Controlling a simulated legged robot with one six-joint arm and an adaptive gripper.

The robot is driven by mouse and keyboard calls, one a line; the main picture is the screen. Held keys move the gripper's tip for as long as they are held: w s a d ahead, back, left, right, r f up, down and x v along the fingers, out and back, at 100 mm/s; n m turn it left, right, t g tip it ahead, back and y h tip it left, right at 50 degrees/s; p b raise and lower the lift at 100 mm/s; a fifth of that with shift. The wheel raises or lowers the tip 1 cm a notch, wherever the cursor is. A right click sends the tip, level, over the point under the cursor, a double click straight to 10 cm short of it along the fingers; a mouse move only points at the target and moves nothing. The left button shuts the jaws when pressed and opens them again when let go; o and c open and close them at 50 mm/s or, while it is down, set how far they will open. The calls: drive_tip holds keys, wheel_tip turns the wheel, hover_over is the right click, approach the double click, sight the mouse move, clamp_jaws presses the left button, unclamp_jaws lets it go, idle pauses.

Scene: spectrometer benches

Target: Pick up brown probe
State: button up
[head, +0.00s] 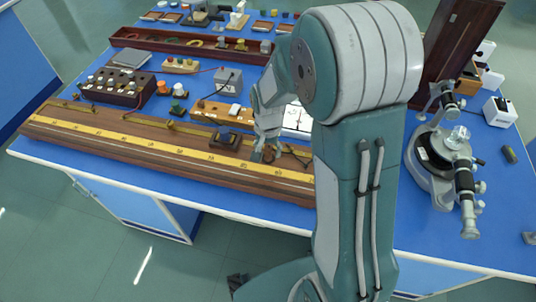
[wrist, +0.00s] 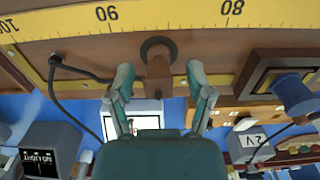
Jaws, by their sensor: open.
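The brown probe (wrist: 158,68) shows in the wrist view as a short brown handle with a dark round ring at its top end, lying against the wooden board by the yellow scale. My gripper (wrist: 160,80) is open, with one teal finger on each side of the probe and a visible gap to both. Nothing is held. In the head view my gripper (head: 266,145) is low over the right part of the long wooden scale board (head: 130,152). My arm and gripper hide most of the probe there.
A dark block with a blue knob (wrist: 292,92) sits right of my gripper in the wrist view. A black cable (wrist: 75,68) runs at its left. A spectrometer (head: 445,150) stands at the bench's right. Boxes and a long tray (head: 130,38) crowd the back.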

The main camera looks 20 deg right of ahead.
sight(268, 148)
drive_tip(key=shift+f, duration=0.2)
clamp_jaws()
drive_tip(key=shift+r, duration=0.55)
wheel_tip(268, 148, up, 2)
drive_tip(key=shift+r, duration=0.2)
drive_tip(key=s+r, duration=0.9)
drive_tip(key=s, duration=0.4)
drive_tip(key=shift+s+r, duration=0.25)
drive_tip(key=shift+s, duration=0.15)
